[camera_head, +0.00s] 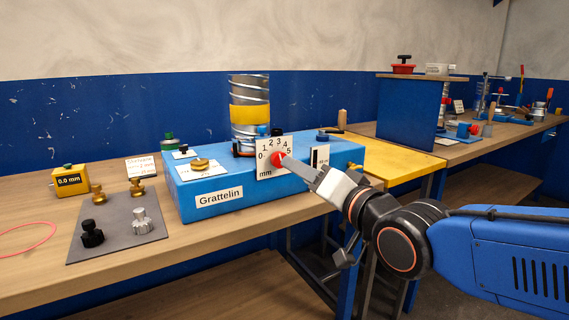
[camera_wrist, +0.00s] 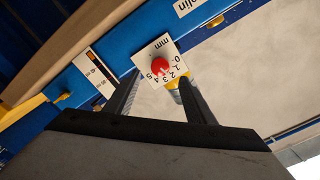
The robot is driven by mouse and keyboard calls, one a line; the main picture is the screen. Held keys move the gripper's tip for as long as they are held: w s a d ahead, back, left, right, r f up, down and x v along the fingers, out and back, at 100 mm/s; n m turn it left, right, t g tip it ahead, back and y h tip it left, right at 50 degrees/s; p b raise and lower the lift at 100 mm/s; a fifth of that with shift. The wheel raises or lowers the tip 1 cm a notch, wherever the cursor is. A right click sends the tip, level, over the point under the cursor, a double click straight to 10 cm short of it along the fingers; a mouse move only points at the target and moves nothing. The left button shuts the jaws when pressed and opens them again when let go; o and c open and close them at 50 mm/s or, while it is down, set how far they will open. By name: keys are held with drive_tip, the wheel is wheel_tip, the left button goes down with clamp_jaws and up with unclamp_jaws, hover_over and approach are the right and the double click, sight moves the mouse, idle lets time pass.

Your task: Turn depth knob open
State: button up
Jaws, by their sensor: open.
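The red depth knob (camera_head: 279,158) sits on a white dial plate (camera_head: 267,168) marked 0 to 5 and "mm", on the front of the blue Grattelin box (camera_head: 222,205). In the wrist view the red knob (camera_wrist: 159,69) shows just beyond my fingertips, with the dial plate (camera_wrist: 148,82) behind it. My gripper (camera_wrist: 158,88) is open, its two fingers apart on either side of the line to the knob. In the head view my gripper (camera_head: 290,163) reaches in from the right, its tip at or very near the knob. I cannot tell whether it touches.
A spiral metal duct with a yellow band (camera_head: 250,115) stands on the box. A brass knob (camera_head: 199,163) is on its top left. A grey mat (camera_head: 115,232) with several small knobs and a yellow 0.0 mm block (camera_head: 69,181) lie left. A yellow panel (camera_head: 390,158) is behind right.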

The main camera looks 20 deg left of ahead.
sight(279, 160)
drive_tip(key=x, duration=0.8)
drive_tip(key=c, duration=1.1)
drive_tip(key=shift+o, duration=0.2)
